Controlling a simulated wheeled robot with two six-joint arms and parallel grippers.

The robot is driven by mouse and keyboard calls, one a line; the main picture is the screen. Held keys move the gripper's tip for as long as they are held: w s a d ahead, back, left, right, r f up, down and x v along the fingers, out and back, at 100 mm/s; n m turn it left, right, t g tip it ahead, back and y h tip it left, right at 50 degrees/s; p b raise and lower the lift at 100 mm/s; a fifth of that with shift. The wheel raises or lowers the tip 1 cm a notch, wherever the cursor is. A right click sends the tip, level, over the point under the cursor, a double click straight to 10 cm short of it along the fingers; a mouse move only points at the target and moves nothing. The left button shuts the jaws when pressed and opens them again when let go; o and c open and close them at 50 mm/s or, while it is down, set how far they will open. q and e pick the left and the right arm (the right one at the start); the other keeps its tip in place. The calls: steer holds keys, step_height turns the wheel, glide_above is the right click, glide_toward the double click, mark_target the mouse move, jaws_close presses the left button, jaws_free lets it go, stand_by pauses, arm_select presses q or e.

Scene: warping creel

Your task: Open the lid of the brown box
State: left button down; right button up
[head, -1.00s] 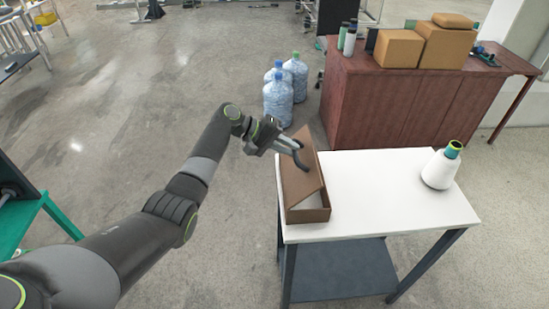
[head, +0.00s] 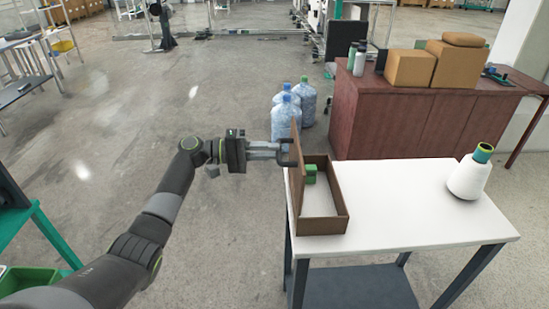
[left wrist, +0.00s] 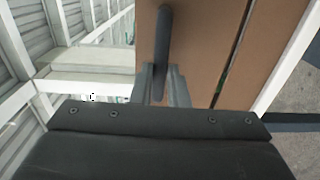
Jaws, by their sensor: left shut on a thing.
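The brown box (head: 341,195) sits at the left end of the white table, open at the top. Its lid (head: 295,168) stands about upright along the box's left side. A small green object (head: 310,174) lies inside the box. My left gripper (head: 284,152) is shut on the lid's dark handle, from the left of the lid. In the left wrist view the fingers (left wrist: 162,85) close around the handle (left wrist: 162,40), with the brown lid face (left wrist: 205,45) behind it. My right gripper is not in view.
A red-brown cabinet (head: 430,120) with cardboard boxes (head: 452,63) stands behind. Water bottles (head: 290,103) stand on the floor behind the table's left end.

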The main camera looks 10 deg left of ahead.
arm_select(q)
steer(key=shift+s+a+f+b, duration=0.15)
steer(key=shift+a+f, duration=0.05)
steer(key=shift+f, duration=0.2)
steer(key=shift+s+a+f+b, duration=0.1)
steer(key=shift+a+f+b, duration=0.1)
steer(key=shift+f, duration=0.2)
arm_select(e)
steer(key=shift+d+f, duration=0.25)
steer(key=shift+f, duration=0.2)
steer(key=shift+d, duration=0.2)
arm_select(q)
steer(key=c, duration=1.7)
jaws_free()
steer(key=shift+d, duration=0.1)
steer(key=o, duration=0.3)
steer(key=shift+w+d, duration=0.15)
steer(key=shift+d, duration=0.05)
steer(key=shift+r, duration=0.1)
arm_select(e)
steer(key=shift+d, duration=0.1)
arm_select(q)
steer(key=shift+a+r, duration=0.1)
